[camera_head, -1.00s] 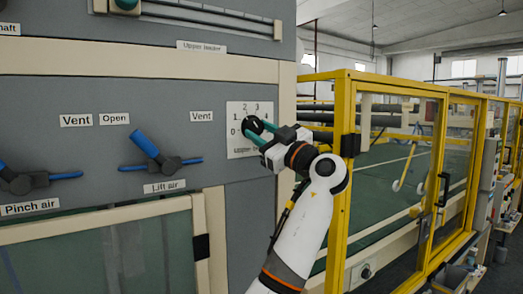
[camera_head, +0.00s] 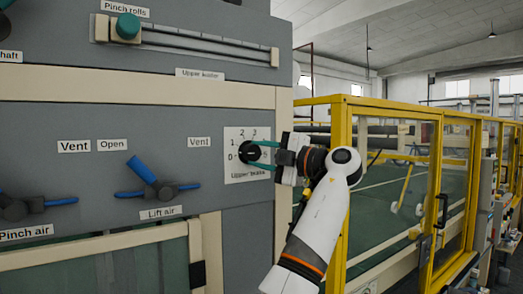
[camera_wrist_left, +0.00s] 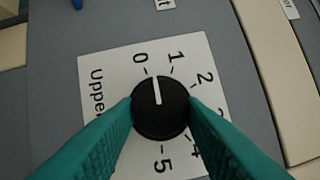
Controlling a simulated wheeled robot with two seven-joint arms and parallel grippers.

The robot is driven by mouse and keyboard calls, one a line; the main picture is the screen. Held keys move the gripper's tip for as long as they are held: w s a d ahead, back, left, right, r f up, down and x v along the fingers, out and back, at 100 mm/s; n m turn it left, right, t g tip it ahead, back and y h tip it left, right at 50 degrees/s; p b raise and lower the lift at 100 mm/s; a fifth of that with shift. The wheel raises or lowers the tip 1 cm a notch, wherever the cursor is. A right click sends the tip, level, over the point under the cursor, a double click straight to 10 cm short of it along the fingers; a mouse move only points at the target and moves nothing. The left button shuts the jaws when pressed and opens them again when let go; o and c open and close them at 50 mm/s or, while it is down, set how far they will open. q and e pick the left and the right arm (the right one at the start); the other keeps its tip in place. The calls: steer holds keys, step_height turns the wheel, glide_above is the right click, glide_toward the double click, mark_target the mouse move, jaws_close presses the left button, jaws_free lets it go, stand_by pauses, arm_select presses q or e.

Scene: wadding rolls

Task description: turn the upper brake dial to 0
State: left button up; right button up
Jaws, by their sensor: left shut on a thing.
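The upper brake dial (camera_head: 248,153) is a round black knob on a white plate (camera_head: 236,175) numbered from 0 to 5 and labelled "Upper brake". In the left wrist view the dial (camera_wrist_left: 160,112) has a white pointer line that stands between 0 and 1, a little nearer 0. My left gripper (camera_head: 255,154) has its teal fingers on either side of the knob, shut on it. It also shows in the left wrist view (camera_wrist_left: 161,110), with the fingers covering part of the plate near 3 and 4. My right gripper is not in view.
A blue-handled lift air valve (camera_head: 158,180) and a pinch air valve (camera_head: 30,203) are left of the dial on the grey panel. A slider with a teal knob (camera_head: 128,26) is above. A yellow-framed guard (camera_head: 341,200) stands close right of my left arm.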

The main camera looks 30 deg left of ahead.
arm_select(q)
steer(key=shift+r+n+h+p, duration=0.2)
steer(key=shift+n+h+p, duration=0.35)
steer(key=shift+n, duration=0.55)
steer(key=shift+f, duration=0.1)
steer(key=o, duration=1)
steer(key=shift+d, duration=0.35)
steer(key=d+b, duration=0.2)
steer(key=d, duration=0.9)
steer(key=shift+d, duration=0.15)
